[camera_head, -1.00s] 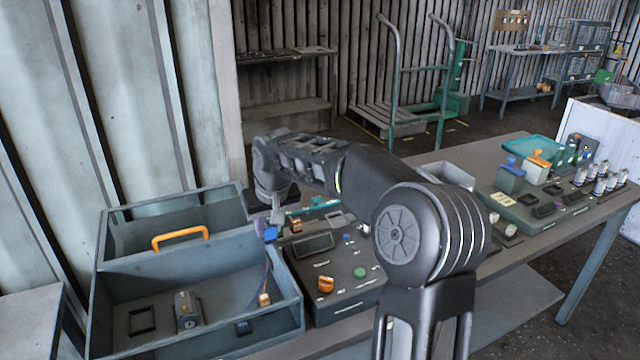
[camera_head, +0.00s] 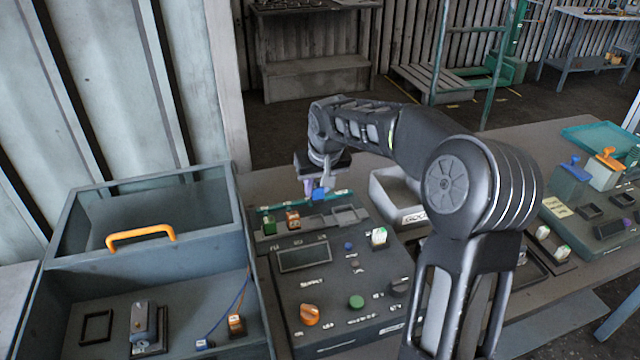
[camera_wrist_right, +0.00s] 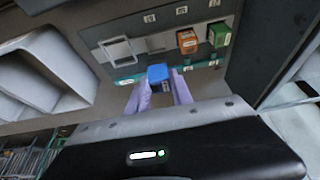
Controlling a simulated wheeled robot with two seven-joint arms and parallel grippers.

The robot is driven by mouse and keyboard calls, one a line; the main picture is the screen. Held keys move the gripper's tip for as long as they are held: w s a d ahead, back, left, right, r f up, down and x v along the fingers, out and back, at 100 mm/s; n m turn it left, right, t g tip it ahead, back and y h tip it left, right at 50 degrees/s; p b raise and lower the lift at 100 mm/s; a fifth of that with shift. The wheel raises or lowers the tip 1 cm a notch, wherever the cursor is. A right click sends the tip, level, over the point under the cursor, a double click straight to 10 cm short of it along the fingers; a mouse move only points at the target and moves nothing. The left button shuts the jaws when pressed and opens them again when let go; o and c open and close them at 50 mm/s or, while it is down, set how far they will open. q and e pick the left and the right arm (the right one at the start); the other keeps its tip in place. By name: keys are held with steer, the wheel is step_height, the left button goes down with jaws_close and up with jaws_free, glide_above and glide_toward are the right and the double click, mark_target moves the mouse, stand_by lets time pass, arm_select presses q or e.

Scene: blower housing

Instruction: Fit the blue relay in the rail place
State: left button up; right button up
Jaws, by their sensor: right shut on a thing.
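The blue relay (camera_head: 319,194) is held in my right gripper (camera_head: 320,187), above the back of the control panel. In the right wrist view the blue relay (camera_wrist_right: 158,73) sits between the two pale purple fingers (camera_wrist_right: 160,92). The rail has an orange relay (camera_head: 293,219) and a green relay (camera_head: 269,225) at its left in the head view. To the right of the orange relay are empty rail places (camera_head: 346,215). An empty rail place frame (camera_wrist_right: 118,51) also shows in the wrist view. I cannot tell whether the relay touches the rail. My left gripper is out of view.
The panel (camera_head: 335,290) has a screen, an orange knob and a green button. An open grey box (camera_head: 245,262) with an orange handle stands left of it. A light bin (camera_head: 400,215) stands close on the right, near my arm.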

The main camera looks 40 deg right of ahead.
mark_target(318, 200)
steer(key=shift+f+b, duration=2.05)
steer(key=shift+f, duration=0.8)
steer(key=shift+f+b, duration=0.95)
steer(key=shift+f, duration=0.1)
steer(key=o, duration=1.1)
